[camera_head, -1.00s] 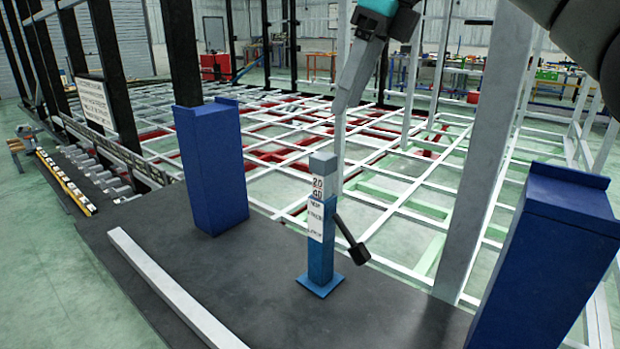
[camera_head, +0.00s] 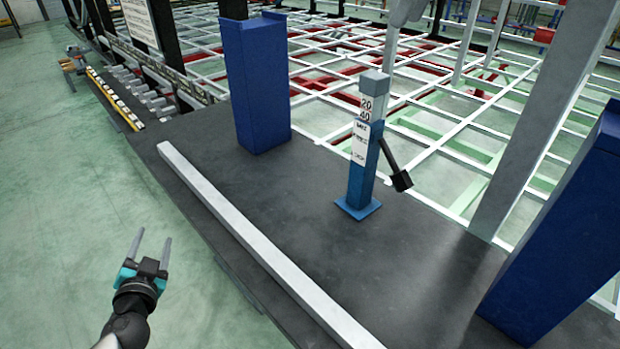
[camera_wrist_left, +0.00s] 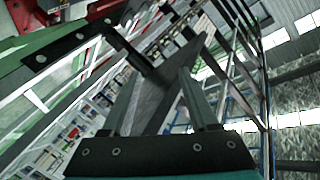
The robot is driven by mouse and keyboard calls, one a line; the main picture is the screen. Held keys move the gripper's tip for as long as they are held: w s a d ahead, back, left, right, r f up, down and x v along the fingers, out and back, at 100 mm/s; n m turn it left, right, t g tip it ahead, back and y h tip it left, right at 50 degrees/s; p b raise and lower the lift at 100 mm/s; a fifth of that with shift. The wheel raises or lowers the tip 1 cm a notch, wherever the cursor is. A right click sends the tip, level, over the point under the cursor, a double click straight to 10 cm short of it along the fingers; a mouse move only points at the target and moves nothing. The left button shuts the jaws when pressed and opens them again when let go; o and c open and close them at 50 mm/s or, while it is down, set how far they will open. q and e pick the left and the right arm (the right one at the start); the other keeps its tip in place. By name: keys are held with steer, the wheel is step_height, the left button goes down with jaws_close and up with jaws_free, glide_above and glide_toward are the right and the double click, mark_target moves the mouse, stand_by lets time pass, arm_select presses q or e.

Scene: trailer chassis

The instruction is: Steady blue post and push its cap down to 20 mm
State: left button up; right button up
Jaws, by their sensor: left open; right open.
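The blue post (camera_head: 362,180) stands upright on a square foot plate on the dark deck in the head view. A grey-blue cap (camera_head: 375,82) tops it, above a pale scale marked 20 and apparently 40. A lever with a black end (camera_head: 400,180) slants down from its right side. My left gripper (camera_head: 153,237) is open and empty at the lower left, well away from the post; its spread fingers (camera_wrist_left: 155,95) show in the left wrist view.
A dark blue pillar (camera_head: 258,90) stands left of the post and another (camera_head: 560,235) at the right. A long pale bar (camera_head: 250,245) lies along the deck's near edge. The dark deck (camera_head: 310,205) is clear around the post's foot. A white lattice frame lies behind.

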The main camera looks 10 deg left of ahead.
arm_select(q)
steer(key=w+r+m+t+h, duration=0.2)
steer(key=w+r+m+t, duration=0.1)
steer(key=r, duration=0.7)
steer(key=n+g+h, duration=0.4)
steer(key=n+h, duration=1.2)
steer(key=n, duration=1.8)
glide_toward(377, 145)
step_height(377, 145, down, 2)
steer(key=a, duration=0.3)
steer(key=x, duration=1.4)
steer(key=shift+d, duration=0.35)
steer(key=shift+c, duration=0.3)
